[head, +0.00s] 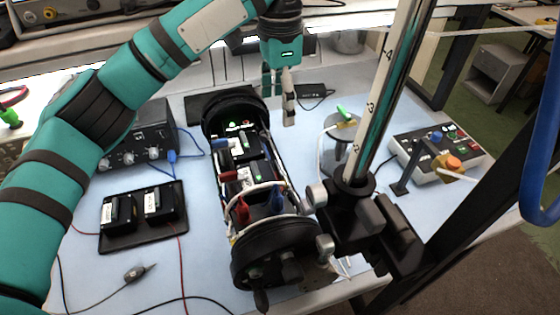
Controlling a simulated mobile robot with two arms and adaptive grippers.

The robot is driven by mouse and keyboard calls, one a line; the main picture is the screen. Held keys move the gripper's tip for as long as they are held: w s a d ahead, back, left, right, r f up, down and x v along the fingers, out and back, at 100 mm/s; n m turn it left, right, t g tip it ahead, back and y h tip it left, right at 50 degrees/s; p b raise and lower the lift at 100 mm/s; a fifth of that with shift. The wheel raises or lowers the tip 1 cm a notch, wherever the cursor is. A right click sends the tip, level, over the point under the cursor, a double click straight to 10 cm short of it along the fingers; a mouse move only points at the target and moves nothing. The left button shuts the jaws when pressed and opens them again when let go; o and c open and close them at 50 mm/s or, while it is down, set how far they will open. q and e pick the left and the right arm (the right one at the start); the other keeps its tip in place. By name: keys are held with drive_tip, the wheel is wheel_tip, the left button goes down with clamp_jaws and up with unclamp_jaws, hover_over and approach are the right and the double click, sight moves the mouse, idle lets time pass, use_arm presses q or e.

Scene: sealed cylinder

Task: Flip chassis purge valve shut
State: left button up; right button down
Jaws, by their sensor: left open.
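The black cylindrical chassis (228,185) lies along the bench, its open middle showing red, blue and white parts. Small fittings (289,268) and a dark lever-like piece (261,300) show at its near end cap. A green lever (345,113) shows on top of a grey canister (340,152) to the right of the chassis. I cannot tell for sure which of these is the purge valve. My left gripper (278,98) points down beyond and right of the chassis's far end, left of the green lever. It is open and appears empty. My right gripper is out of view.
A clamp stand with a tall marked pole (385,95) rises at the right front, near the canister. A control box (435,145) stands right of it. A black instrument (140,140) and a black tray (170,232) of modules stand left. Cables cross the front left.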

sight(282, 167)
use_arm(q)
wheel_tip(282, 167, down, 15)
drive_tip(key=shift+s+f+p, duration=0.15)
drive_tip(key=shift+f+p, duration=0.05)
drive_tip(key=shift+p, duration=0.9)
drive_tip(key=shift+f, duration=0.65)
drive_tip(key=c, duration=1.2)
drive_tip(key=shift+d+r+m+p, duration=0.15)
drive_tip(key=shift+m+p, duration=0.55)
drive_tip(key=shift+p, duration=0.05)
drive_tip(key=shift+d+r+m+p, duration=0.1)
drive_tip(key=shift+m+p, duration=0.6)
drive_tip(key=shift+p, duration=0.05)
drive_tip(key=shift+d+m+p, duration=0.15)
drive_tip(key=shift+m+p, duration=0.5)
drive_tip(key=shift+m, duration=0.45)
drive_tip(key=shift+d+f+m+p, duration=0.1)
drive_tip(key=shift+m+p, duration=0.15)
drive_tip(key=shift+m, duration=0.35)
drive_tip(key=shift+d+f+m+p, duration=0.1)
drive_tip(key=shift+m+p, duration=0.1)
drive_tip(key=shift+m, duration=0.4)
